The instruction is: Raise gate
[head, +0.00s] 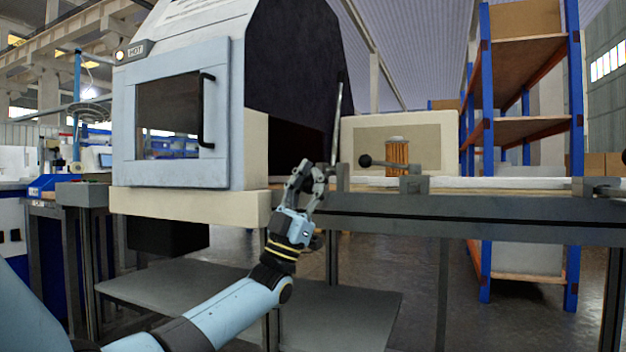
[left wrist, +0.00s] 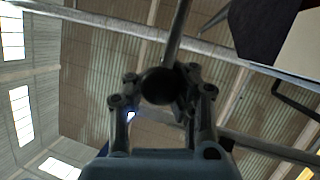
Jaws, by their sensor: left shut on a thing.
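My left gripper (head: 318,172) is at the right side of the blue-grey oven, at the near edge of the conveyor bench. In the left wrist view, the gripper (left wrist: 162,92) is shut on a dark round knob (left wrist: 160,86). A thin metal rod (left wrist: 178,35) runs up from beside the knob. In the head view a thin upright rod (head: 337,125) rises just behind the fingers, and the knob is hidden. I cannot make out a separate gate panel; the oven's side opening (head: 295,150) looks dark. My right gripper is not in view.
The oven (head: 185,182) has a door with a black handle (head: 206,110). To the right on the bench (head: 450,207) is a lever with a black ball (head: 366,160), and behind it a beige box with an orange-brown ribbed thing (head: 397,152). Blue shelving (head: 486,120) stands farther right.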

